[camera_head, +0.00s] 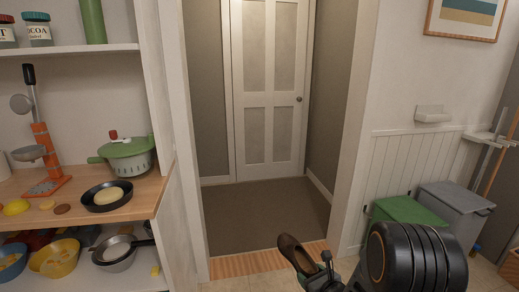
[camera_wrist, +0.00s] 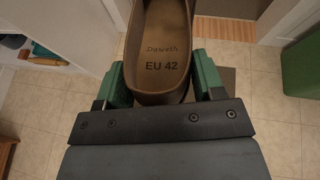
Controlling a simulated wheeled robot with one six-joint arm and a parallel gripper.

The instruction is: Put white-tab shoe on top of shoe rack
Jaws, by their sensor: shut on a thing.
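A brown shoe (camera_wrist: 160,50) is held in my gripper (camera_wrist: 161,78), heel toward the wrist. Its green fingers stand on both sides of the heel. The insole reads "EU 42". No white tab shows on the visible part of the shoe. I cannot make out a shoe rack in either view.
A doorway with a white door (camera_head: 268,90) lies ahead. Shelves (camera_head: 100,215) with kitchen items stand on the left. A green bin (camera_head: 408,212) and a grey bin (camera_head: 455,205) stand on the right. The floor before the door is clear.

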